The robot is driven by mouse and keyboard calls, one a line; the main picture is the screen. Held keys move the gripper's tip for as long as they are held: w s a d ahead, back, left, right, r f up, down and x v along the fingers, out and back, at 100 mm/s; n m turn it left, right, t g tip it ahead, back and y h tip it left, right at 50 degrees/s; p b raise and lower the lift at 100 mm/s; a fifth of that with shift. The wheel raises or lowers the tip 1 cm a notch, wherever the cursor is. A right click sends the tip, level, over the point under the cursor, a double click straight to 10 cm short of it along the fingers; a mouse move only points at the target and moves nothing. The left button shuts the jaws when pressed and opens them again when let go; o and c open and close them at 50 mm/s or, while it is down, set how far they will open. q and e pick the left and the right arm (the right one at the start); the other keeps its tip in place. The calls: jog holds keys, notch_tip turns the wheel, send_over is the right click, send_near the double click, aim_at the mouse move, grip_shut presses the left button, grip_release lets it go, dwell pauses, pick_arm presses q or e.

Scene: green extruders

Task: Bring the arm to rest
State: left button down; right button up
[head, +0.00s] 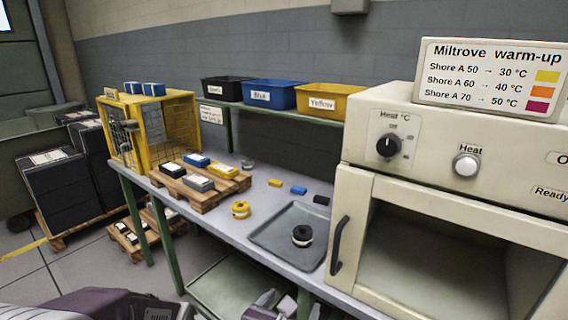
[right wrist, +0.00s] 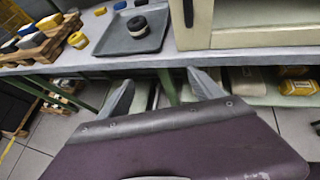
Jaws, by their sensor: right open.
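My right gripper (right wrist: 162,92) is open and empty in the right wrist view, its two grey fingers apart in front of the table's front edge and below the tabletop. In the head view my right gripper (head: 276,302) shows only partly at the bottom edge. A purple part of my left arm (head: 95,305) shows at the lower left of the head view. Its gripper fingers are not visible. Nothing is held between the right fingers.
The table (head: 222,222) carries a grey tray (head: 270,238) with a dark-and-white roll (head: 302,236), a yellow roll (head: 240,209), a wooden pallet (head: 204,203) with blocks, and a yellow cage (head: 182,120). A lower shelf (head: 232,285) lies beneath.

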jog(key=s+d+f+m+g+y, duration=0.2)
jog(key=d+f+m+g, duration=0.3)
jog(key=d+f+m, duration=0.75)
jog(key=s+d+f+m+g+y, duration=0.25)
jog(key=d+f+m+g, duration=0.25)
jog(key=m, duration=1.5)
pick_arm(q)
notch_tip(320, 180, up, 22)
jog(key=w+p, duration=0.1)
jog(key=p, duration=2.1)
jog(key=shift+d, duration=0.15)
pick_arm(e)
notch_tip(320, 180, up, 23)
jog(key=shift+a+f, duration=0.2)
jog(key=shift+a, duration=0.15)
